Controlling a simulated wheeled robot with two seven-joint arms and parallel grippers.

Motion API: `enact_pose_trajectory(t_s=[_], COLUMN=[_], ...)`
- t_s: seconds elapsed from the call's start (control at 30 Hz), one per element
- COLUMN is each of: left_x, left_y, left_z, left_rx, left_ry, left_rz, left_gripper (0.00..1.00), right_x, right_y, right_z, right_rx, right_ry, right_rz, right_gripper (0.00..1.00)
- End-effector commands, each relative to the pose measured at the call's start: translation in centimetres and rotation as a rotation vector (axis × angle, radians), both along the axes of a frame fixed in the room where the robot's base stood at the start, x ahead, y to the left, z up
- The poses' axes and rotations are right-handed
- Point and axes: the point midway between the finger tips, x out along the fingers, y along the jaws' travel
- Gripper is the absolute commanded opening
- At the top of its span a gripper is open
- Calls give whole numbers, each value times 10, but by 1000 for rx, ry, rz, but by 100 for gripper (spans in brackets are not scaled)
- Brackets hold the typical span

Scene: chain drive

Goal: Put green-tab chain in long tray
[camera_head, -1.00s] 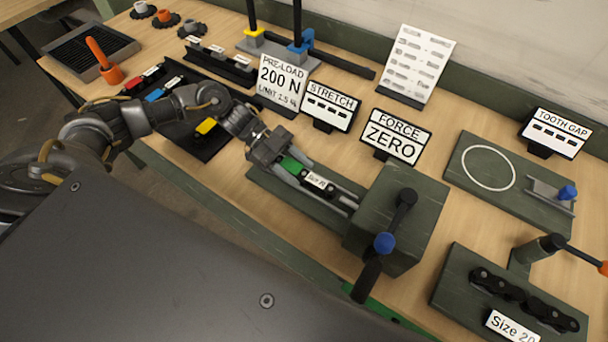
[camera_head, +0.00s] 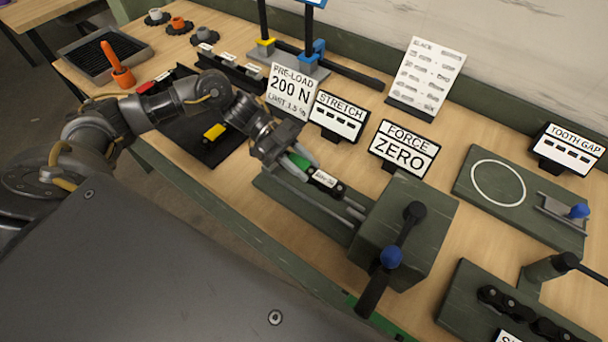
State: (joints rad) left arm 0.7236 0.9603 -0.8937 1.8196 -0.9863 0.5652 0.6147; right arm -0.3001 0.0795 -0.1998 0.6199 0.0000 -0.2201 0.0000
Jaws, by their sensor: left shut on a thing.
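The green-tab chain (camera_head: 325,179) is a short dark chain with a green end tab (camera_head: 299,161) and a white label. My left gripper (camera_head: 290,152) is shut on it at the green-tab end. The chain appears slightly above the rails of the green stretch fixture (camera_head: 388,240), lined up along them; the exact gap is hard to tell. A long dark tray (camera_head: 245,80) with white labels lies at the back left, partly behind my left arm. I cannot tell for certain that it is the named long tray. My right gripper is not in view.
A black mat (camera_head: 195,150) with red-tab (camera_head: 145,87) and yellow-tab (camera_head: 214,131) pieces lies left, partly under my arm. PRE-LOAD (camera_head: 291,90), STRETCH (camera_head: 339,117) and FORCE (camera_head: 403,149) signs stand behind the fixture. A crank handle (camera_head: 402,240) rises from its block.

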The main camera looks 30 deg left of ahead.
Motion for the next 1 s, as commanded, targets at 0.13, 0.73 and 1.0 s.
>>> enact_pose_trajectory(t_s=[0.13, 0.73, 1.0], left_x=[0, 0, 0], left_y=[0, 0, 0], left_z=[27, 55, 94], left_rx=[-2, -2, -2], left_ry=[-6, -1, -2], left_rz=[-3, 0, -1], left_gripper=[0, 0, 0], right_x=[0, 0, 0], right_y=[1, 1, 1], right_z=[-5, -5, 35], right_rx=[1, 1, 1], right_ry=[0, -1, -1], right_rz=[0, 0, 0], right_gripper=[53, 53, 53])
